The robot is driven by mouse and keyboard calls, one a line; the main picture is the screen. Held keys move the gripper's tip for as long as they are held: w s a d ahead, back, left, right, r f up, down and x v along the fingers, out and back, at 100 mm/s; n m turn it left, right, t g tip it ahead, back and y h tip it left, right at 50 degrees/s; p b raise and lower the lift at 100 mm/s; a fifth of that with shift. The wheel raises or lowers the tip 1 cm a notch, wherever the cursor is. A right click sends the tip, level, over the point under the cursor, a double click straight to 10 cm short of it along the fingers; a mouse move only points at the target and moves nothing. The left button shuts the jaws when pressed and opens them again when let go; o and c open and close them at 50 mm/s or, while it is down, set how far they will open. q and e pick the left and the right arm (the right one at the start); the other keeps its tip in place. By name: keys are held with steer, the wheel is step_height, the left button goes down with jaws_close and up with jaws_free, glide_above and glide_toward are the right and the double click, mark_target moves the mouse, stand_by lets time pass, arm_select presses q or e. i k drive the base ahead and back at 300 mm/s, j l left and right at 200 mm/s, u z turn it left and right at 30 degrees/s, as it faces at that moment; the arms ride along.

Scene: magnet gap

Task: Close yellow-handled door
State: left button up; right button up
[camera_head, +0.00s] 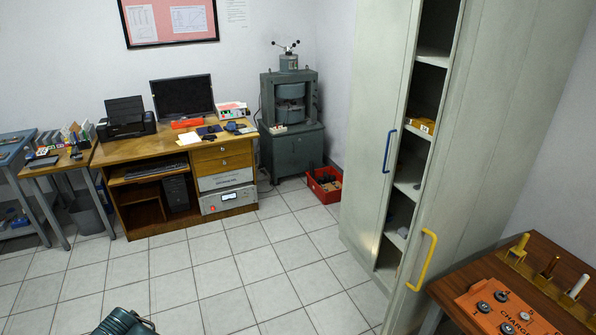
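A tall grey-green metal cabinet stands at the right. Its yellow-handled door (480,170) stands open, with a gap between it and the blue-handled door (375,120). The yellow handle (425,260) is on the free edge side of that door, low in the view. The blue handle (389,151) is on the left door. Shelves (410,187) show inside through the gap. A dark teal rounded part, likely mine, shows at the bottom left edge. Neither gripper can be made out, and nothing is seen touching the door.
A wooden table (540,250) with an orange board (505,305) and upright pegs stands at the right, close to the yellow-handled door. A desk (130,152) with a monitor, a grey press (289,110) and a red crate (322,192) are further back. The tiled floor left of the cabinet is clear.

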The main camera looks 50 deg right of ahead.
mark_target(492, 38)
steer(key=z, duration=2.7)
